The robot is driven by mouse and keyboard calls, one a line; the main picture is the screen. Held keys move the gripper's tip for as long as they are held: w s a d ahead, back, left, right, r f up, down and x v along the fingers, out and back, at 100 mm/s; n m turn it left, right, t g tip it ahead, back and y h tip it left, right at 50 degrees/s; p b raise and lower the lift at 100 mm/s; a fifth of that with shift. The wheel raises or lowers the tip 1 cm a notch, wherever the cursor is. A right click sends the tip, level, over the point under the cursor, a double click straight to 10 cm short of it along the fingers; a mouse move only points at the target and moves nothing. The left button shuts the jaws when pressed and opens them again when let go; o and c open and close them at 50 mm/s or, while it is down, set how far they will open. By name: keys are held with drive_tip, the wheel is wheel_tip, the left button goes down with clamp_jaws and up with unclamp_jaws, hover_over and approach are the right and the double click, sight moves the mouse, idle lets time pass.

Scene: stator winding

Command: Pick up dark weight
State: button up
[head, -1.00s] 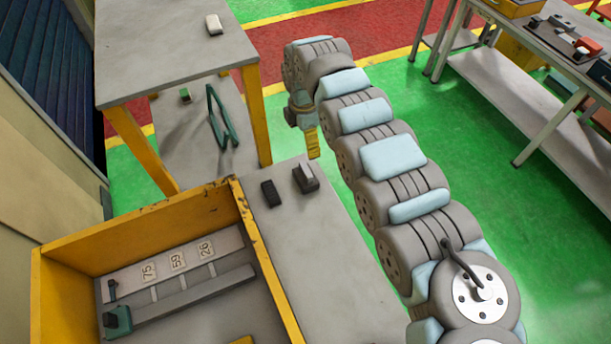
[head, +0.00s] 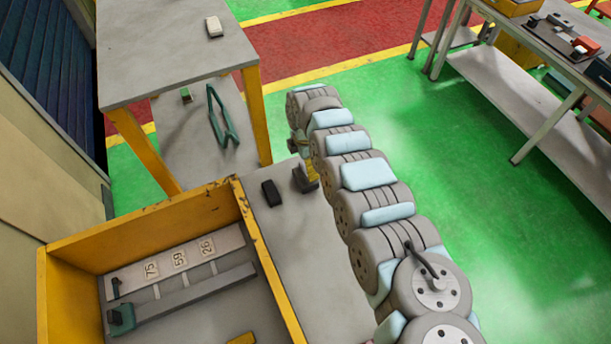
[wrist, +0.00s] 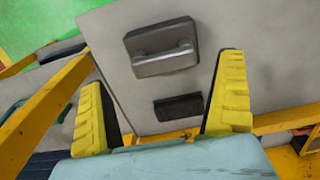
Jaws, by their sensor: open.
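The dark weight (head: 271,193) is a small black block on the grey table, just outside the yellow-walled box. In the wrist view the dark weight (wrist: 178,106) lies between my spread yellow fingers, nearer the finger bases than the grey block does. My gripper (wrist: 166,72) is open and empty above the table. In the head view my gripper (head: 312,178) shows beside and partly over the grey block with a handle (head: 300,182), to the right of the dark weight. That grey block also shows in the wrist view (wrist: 162,48), beyond the dark weight. I see no contact with either block.
A yellow-walled box (head: 262,245) with numbered slots stands at the lower left. A taller grey table (head: 165,60) with yellow legs stands behind it, bearing a small pale block (head: 214,27). A workbench (head: 530,50) is at the upper right. Green floor is open to the right.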

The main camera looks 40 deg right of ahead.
drive_tip(key=shift+s+f, duration=0.15)
drive_tip(key=shift+f, duration=0.85)
drive_tip(key=shift+s+f, duration=0.1)
drive_tip(key=shift+f, duration=0.85)
drive_tip(key=c, duration=1.2)
